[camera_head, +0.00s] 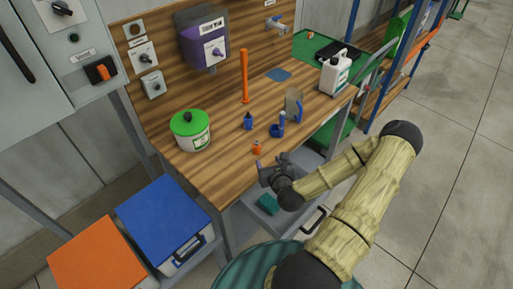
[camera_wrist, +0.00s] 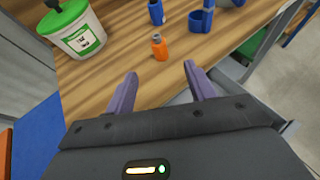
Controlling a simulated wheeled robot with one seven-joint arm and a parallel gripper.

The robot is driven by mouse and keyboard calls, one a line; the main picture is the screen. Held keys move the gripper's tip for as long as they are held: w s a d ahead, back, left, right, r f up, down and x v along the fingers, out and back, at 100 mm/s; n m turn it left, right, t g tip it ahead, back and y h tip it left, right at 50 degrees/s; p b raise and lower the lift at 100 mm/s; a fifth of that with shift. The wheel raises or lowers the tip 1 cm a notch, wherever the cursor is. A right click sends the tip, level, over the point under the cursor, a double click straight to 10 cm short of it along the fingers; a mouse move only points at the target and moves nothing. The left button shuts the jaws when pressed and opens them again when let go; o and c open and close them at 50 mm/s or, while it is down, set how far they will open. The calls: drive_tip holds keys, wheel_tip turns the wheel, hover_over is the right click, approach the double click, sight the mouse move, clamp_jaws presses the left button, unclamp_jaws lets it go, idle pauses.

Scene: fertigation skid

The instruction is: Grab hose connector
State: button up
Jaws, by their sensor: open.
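The hose connector appears to be the small orange piece with a grey top (camera_head: 257,147) standing near the front edge of the wooden bench. In the wrist view the orange connector (camera_wrist: 160,47) stands upright beyond my fingertips, roughly centred between them. My gripper (camera_head: 268,168) is at the bench's front edge, just in front of the connector and apart from it. In the wrist view my gripper (camera_wrist: 160,78) has its two purple fingers spread wide with nothing between them.
A green-lidded white tub (camera_head: 191,132) stands left of the connector. A small blue bottle (camera_head: 248,121) and a blue holder (camera_head: 277,128) stand behind it. An orange upright tube (camera_head: 244,77) and a white jug (camera_head: 334,74) are farther back. Blue (camera_head: 162,222) and orange (camera_head: 97,262) bins sit lower left.

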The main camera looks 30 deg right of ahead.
sight(258, 145)
drive_tip(key=shift+f+b, duration=0.1)
drive_tip(key=shift+b, duration=0.2)
drive_tip(key=b+x, duration=0.2)
drive_tip(key=b, duration=0.3)
drive_tip(key=shift+s+d+b, duration=0.1)
drive_tip(key=shift+b, duration=0.3)
drive_tip(key=b, duration=0.3)
drive_tip(key=shift+w+f, duration=0.25)
drive_tip(key=shift+w, duration=0.05)
drive_tip(key=b+x, duration=0.2)
drive_tip(key=b, duration=0.1)
drive_tip(key=shift+w, duration=0.2)
drive_tip(key=x, duration=0.6)
drive_tip(key=shift+w+p, duration=0.25)
drive_tip(key=shift+p, duration=0.1)
drive_tip(key=shift+w+f, duration=0.15)
drive_tip(key=shift+w, duration=0.2)
